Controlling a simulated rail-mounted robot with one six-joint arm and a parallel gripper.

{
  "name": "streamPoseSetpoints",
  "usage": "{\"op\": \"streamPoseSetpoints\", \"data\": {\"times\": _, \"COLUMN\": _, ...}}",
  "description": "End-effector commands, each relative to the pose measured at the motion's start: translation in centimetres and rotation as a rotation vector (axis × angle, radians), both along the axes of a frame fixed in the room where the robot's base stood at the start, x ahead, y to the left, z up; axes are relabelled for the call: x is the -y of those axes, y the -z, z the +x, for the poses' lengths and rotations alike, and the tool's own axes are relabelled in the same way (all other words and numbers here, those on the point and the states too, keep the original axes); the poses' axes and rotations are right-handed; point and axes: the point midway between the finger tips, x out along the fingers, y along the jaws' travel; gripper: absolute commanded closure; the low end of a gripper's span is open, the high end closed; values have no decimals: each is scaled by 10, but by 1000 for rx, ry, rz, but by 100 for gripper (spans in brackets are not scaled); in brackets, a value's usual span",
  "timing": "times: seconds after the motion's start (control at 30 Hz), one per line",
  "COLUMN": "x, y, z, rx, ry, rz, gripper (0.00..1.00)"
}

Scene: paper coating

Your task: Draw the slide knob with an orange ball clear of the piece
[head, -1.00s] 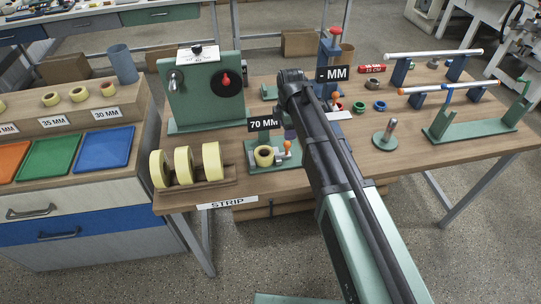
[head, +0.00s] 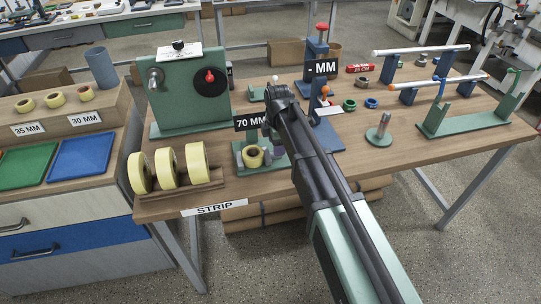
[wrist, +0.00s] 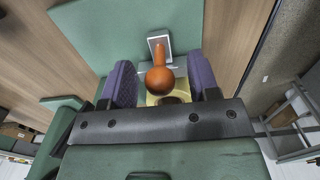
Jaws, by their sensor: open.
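The orange ball of the slide knob (wrist: 160,80) shows in the wrist view, on an orange stem by a pale metal slide. My gripper (wrist: 161,84) is open, with one purple finger pad on each side of the ball and gaps showing between. Behind the ball, part of the yellow piece (wrist: 152,99) shows. In the head view the piece (head: 253,157) is a yellow ring with a dark core, in a green fixture (head: 273,167) below the 70 MM sign. My arm hides the knob and fingers there.
Several yellow rolls stand on a wooden rack (head: 182,199) left of the fixture. A green machine (head: 190,92) stands behind. A second fixture (head: 324,136) with an orange ball stands right of my arm. The table front at right is fairly clear.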

Motion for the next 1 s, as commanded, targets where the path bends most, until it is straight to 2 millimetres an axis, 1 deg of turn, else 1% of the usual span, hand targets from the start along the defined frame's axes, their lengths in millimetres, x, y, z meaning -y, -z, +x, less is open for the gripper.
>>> {"op": "streamPoseSetpoints", "data": {"times": 0.03, "x": 0, "y": 0, "z": 0, "rx": 0, "ry": 0, "rz": 0, "gripper": 49}}
{"op": "streamPoseSetpoints", "data": {"times": 0.3, "x": 0, "y": 0, "z": 0, "rx": 0, "ry": 0, "rz": 0, "gripper": 91}}
{"op": "streamPoseSetpoints", "data": {"times": 0.33, "x": 0, "y": 0, "z": 0, "rx": 0, "ry": 0, "rz": 0, "gripper": 94}}
{"op": "streamPoseSetpoints", "data": {"times": 0.53, "x": 4, "y": 0, "z": 1, "rx": 0, "ry": 0, "rz": 0, "gripper": 94}}
{"op": "streamPoseSetpoints", "data": {"times": 0.93, "x": 26, "y": 0, "z": 8, "rx": 0, "ry": 0, "rz": 0, "gripper": 94}}
{"op": "streamPoseSetpoints", "data": {"times": 0.97, "x": 26, "y": 0, "z": 8, "rx": 0, "ry": 0, "rz": 0, "gripper": 68}}
{"op": "streamPoseSetpoints", "data": {"times": 1.0, "x": 26, "y": 0, "z": 8, "rx": 0, "ry": 0, "rz": 0, "gripper": 61}}
